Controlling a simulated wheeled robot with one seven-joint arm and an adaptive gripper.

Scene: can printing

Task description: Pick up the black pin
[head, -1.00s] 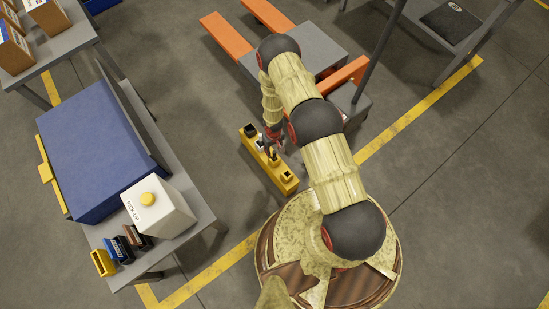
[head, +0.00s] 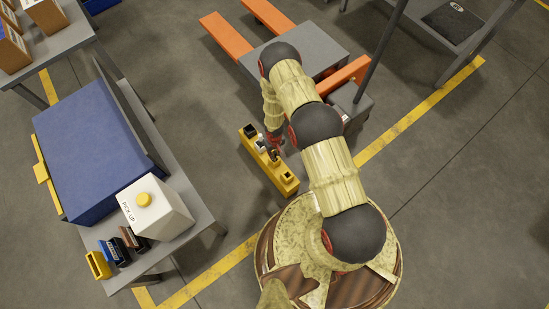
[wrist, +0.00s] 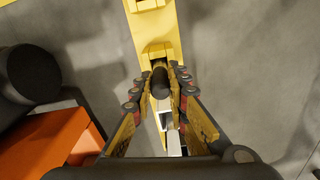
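The black pin (wrist: 160,82) stands in the yellow holder (wrist: 157,28), upright as far as I can see. My gripper (wrist: 161,68) reaches down over it, with one finger on each side and the tips close to the pin. I cannot tell whether both fingers touch it. In the head view my gripper (head: 274,142) is low over the long yellow holder (head: 262,168), which holds several small items in a row. The pin's lower part is hidden in the holder.
An orange-armed grey lift (head: 305,48) stands behind my arm. To the left is a grey table with a blue box (head: 92,150), a white PICK UP box (head: 155,208) and several small cartridges (head: 118,248). Open floor lies between table and holder.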

